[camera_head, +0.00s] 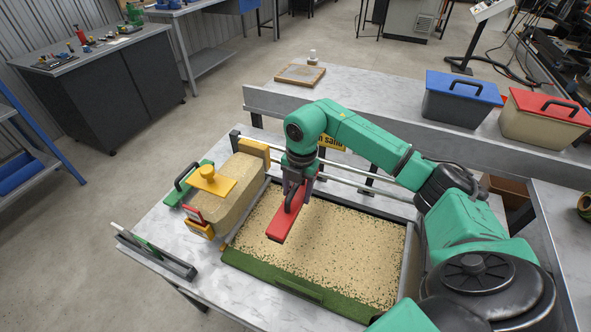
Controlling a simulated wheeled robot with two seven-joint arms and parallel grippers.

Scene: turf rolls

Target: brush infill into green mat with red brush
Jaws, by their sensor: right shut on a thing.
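The green mat (297,289) lies in a tray on the marble-topped table. Its front edge shows bare green. Tan granular infill (345,245) covers most of its surface, with small green specks showing through. The red brush (285,221) is held over the left part of the mat, its block tilted towards the front left. My right gripper (295,192) points down and is shut on the brush's dark handle. I cannot tell whether the bristles touch the infill. My left gripper is not in view.
A dark rack (155,254) sits at the table's left edge. Blue-lidded (460,99) and red-lidded (543,119) bins stand on the back counter.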

